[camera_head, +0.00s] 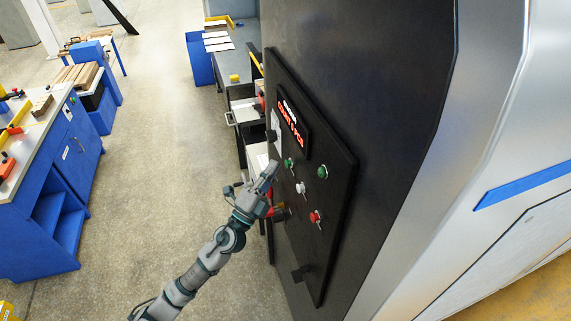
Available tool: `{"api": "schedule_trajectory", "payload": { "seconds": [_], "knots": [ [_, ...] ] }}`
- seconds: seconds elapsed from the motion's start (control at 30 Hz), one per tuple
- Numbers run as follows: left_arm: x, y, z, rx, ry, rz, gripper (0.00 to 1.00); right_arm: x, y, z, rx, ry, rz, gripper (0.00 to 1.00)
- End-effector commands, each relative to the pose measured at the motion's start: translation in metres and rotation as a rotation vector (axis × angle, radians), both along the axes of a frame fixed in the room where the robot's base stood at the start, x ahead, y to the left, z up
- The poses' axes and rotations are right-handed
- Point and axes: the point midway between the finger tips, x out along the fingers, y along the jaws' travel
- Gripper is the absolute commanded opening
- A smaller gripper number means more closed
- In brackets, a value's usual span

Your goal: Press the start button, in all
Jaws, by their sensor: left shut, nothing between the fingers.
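A black control panel (335,225) is mounted on the dark side of a large machine. It carries a lit red display (292,124) near its top. Below the display are two green buttons, one at the right (322,172) and one at the left (288,163), a white button (301,188) and a red button (316,217). I cannot read which one is the start button. My left gripper (268,176) is shut and empty, its fingers pointing up in front of the panel's left part, close to the left green button. I cannot tell whether it touches anything. My right gripper is not in view.
The grey machine body (520,110) fills the right side. Blue workbenches (55,185) with tools stand at the left. A desk with papers (232,60) is behind the panel. The concrete floor (160,150) between them is clear.

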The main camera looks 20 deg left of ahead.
Motion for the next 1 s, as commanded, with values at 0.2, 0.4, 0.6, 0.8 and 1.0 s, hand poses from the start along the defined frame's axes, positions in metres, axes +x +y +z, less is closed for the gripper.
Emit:
{"api": "schedule_trajectory", "payload": {
  "seconds": [0.2, 0.4, 0.6, 0.8, 1.0],
  "knots": [
    [-0.008, 0.011, -0.002, 0.0, 0.001, 0.002, 0.0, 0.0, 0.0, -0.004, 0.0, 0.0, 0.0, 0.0],
    [-0.02, 0.028, -0.002, 0.0, 0.001, 0.002, 0.0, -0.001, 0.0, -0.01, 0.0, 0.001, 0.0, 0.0],
    [-0.029, 0.039, -0.001, 0.0, 0.001, 0.001, 0.0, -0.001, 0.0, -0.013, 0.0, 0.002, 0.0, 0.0],
    [-0.03, 0.04, 0.0, 0.0, 0.0, 0.0, 0.0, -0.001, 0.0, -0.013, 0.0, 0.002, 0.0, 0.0],
    [-0.03, 0.04, 0.0, 0.0, 0.0, 0.0, 0.0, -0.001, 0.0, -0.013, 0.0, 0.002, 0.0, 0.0]
  ]
}}
